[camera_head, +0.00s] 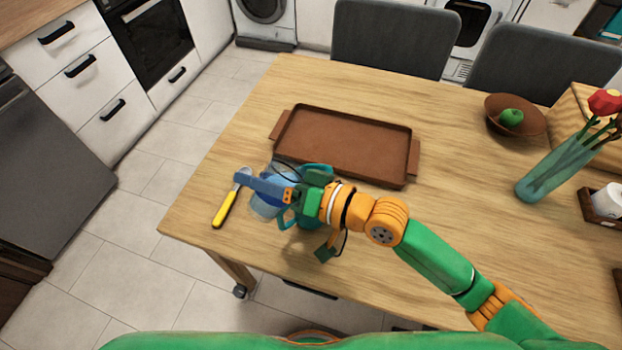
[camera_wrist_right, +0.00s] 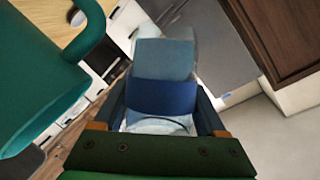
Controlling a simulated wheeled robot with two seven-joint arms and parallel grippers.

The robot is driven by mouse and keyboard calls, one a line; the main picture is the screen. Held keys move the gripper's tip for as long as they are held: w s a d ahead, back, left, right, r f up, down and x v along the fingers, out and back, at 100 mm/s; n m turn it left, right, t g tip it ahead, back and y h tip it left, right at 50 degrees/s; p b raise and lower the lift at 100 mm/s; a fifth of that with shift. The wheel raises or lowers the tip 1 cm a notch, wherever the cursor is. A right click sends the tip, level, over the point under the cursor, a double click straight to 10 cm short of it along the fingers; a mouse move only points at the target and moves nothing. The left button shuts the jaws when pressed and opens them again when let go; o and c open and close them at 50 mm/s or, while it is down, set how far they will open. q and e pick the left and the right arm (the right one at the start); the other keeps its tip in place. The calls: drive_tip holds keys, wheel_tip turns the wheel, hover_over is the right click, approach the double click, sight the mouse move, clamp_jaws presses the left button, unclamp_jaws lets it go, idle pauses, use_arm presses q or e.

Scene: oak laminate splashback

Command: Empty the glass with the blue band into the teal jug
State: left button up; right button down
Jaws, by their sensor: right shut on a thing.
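My right gripper (camera_head: 256,187) is shut on the glass with the blue band (camera_head: 264,207), above the front left of the table. In the right wrist view the clear glass with its dark blue band (camera_wrist_right: 162,97) sits between the two fingers. The glass looks tilted; how far, I cannot tell. The teal jug (camera_head: 288,220) stands on the table just right of the glass, partly hidden behind my gripper and wrist. The jug (camera_wrist_right: 35,85) fills the left side of the wrist view, close to the glass. The glass's contents cannot be made out clearly. My left gripper is not in view.
A brown tray (camera_head: 410,158) lies empty behind the jug. A yellow-handled utensil (camera_head: 224,208) lies left of the glass, near the table's left edge. A bowl (camera_head: 535,121) with a green apple and a teal vase (camera_head: 548,178) with flowers stand at the right.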

drive_tip(key=shift+s+r, duration=0.25)
drive_tip(key=shift+s, duration=0.1)
drive_tip(key=shift+w+m+b, duration=0.3)
drive_tip(key=shift+b, duration=0.05)
drive_tip(key=shift+s+r+y, duration=0.25)
drive_tip(key=shift+y, duration=0.05)
drive_tip(key=shift+w+f+m+b, duration=0.1)
drive_tip(key=shift+w+m+b, duration=0.1)
drive_tip(key=shift+m+b, duration=0.25)
drive_tip(key=shift+s+b, duration=0.15)
drive_tip(key=shift+b, duration=0.15)
drive_tip(key=shift+f+m, duration=0.1)
drive_tip(key=shift+m, duration=0.15)
drive_tip(key=shift+y+b, duration=0.3)
drive_tip(key=shift+b, duration=0.25)
drive_tip(key=shift+f+m, duration=0.15)
drive_tip(key=shift+m, duration=0.15)
